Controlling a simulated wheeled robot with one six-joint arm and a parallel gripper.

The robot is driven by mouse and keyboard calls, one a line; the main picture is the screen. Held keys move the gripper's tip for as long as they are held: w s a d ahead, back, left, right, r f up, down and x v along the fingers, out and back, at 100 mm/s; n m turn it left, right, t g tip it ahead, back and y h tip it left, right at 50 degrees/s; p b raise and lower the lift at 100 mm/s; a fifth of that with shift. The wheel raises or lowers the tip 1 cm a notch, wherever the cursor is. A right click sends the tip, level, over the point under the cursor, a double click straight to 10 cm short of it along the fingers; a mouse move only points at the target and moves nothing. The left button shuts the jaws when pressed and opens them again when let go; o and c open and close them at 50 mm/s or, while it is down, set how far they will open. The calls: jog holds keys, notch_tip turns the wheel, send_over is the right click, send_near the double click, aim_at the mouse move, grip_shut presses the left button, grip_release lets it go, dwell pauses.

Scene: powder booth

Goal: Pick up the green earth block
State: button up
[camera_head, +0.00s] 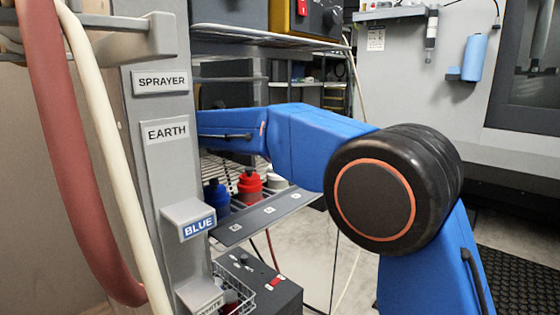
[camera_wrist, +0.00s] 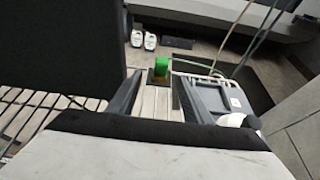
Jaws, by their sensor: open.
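A small green block (camera_wrist: 161,66), which I take as the green earth block, shows in the wrist view just past the fingertips, near the middle. A darker brownish patch lies right below it. My gripper (camera_wrist: 158,80) is open, with one dark finger on each side of a pale, lined surface. Nothing is held between the fingers. I cannot tell how far the block is from the tips. In the head view my blue arm reaches left behind a grey post, and neither my gripper nor the green block is seen there.
The grey post (camera_head: 153,105) carries SPRAYER and EARTH labels and a BLUE-marked holder (camera_head: 187,212). Red and cream hoses hang in front. A blue bottle (camera_head: 216,196) and a red bottle (camera_head: 249,187) stand on a shelf. A dark panel (camera_wrist: 60,45) fills the wrist view's upper left.

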jog(key=x, duration=0.9)
jog(key=shift+d+f, duration=0.15)
jog(key=shift+d, duration=0.2)
jog(key=c, duration=1)
